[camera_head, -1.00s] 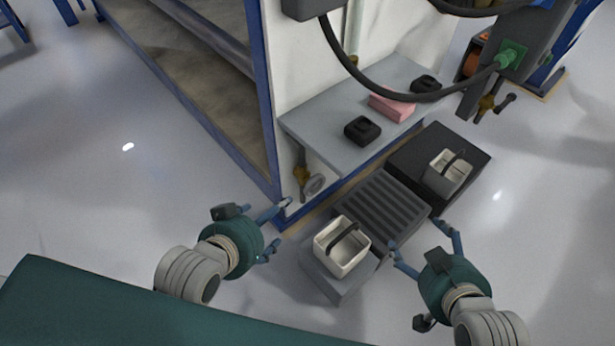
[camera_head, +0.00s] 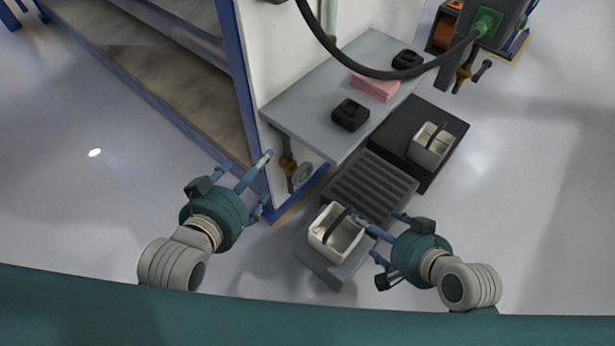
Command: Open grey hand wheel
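The grey shelf (camera_head: 315,128) juts out above the wheel, holding black objects (camera_head: 350,114) and a pink block (camera_head: 376,84). A white bucket (camera_head: 330,236) stands on the grey platform in front. Another bucket (camera_head: 431,147) stands farther back. A blue post (camera_head: 240,100) borders the wall. The floor at left is clear.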

